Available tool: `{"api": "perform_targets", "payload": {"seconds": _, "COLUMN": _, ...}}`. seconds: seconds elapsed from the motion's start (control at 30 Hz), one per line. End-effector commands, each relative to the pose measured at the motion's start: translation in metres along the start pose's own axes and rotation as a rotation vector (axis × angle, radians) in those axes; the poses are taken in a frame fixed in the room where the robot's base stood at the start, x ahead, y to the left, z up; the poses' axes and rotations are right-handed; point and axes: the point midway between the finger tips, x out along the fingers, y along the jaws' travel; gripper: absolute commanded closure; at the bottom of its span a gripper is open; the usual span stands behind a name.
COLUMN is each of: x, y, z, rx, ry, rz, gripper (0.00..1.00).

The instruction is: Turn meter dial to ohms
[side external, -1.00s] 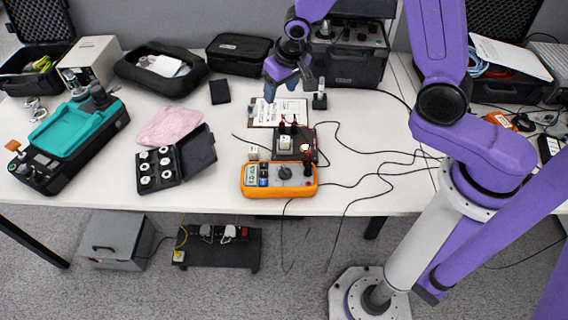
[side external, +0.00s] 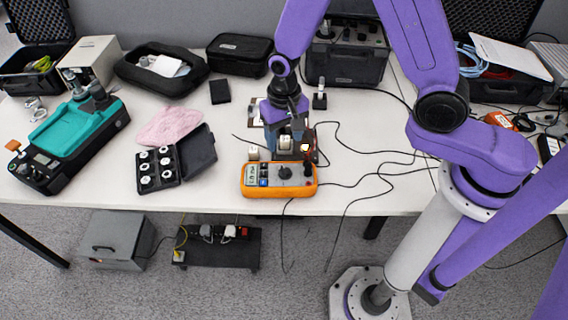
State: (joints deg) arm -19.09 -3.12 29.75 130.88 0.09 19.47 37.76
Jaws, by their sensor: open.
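The orange meter (side external: 279,191) lies near the front edge of the table, with a small display at its left. Its dark round dial (side external: 284,172) is on the face, right of the display; the dial's setting is too small to read. My gripper (side external: 285,146) is open and points down just behind and above the meter, over the dark block behind it. I cannot tell whether it touches anything there. It partly hides the dark block and the paper behind it.
Black leads (side external: 375,180) run across the table right of the meter. A black case of white discs (side external: 160,168) and a teal device (side external: 75,130) stand at the left. A small upright post (side external: 320,95) stands behind my gripper. Table is clear between the disc case and meter.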

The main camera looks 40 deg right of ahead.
Motion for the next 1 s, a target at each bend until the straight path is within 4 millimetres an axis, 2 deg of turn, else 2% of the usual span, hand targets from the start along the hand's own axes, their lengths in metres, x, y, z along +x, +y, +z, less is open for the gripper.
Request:
{"api": "perform_targets", "payload": {"seconds": 0.6, "x": 0.085, "y": 0.000, "z": 0.000, "rx": 0.000, "ry": -0.001, "rz": 0.000, "gripper": 0.39}}
{"api": "perform_targets", "payload": {"seconds": 0.8, "x": 0.102, "y": 0.000, "z": 0.000, "rx": 0.000, "ry": 0.000, "rz": -0.001, "gripper": 0.39}}
{"api": "perform_targets", "payload": {"seconds": 1.0, "x": 0.108, "y": 0.000, "z": -0.001, "rx": 0.000, "ry": 0.002, "rz": -0.002, "gripper": 0.39}}
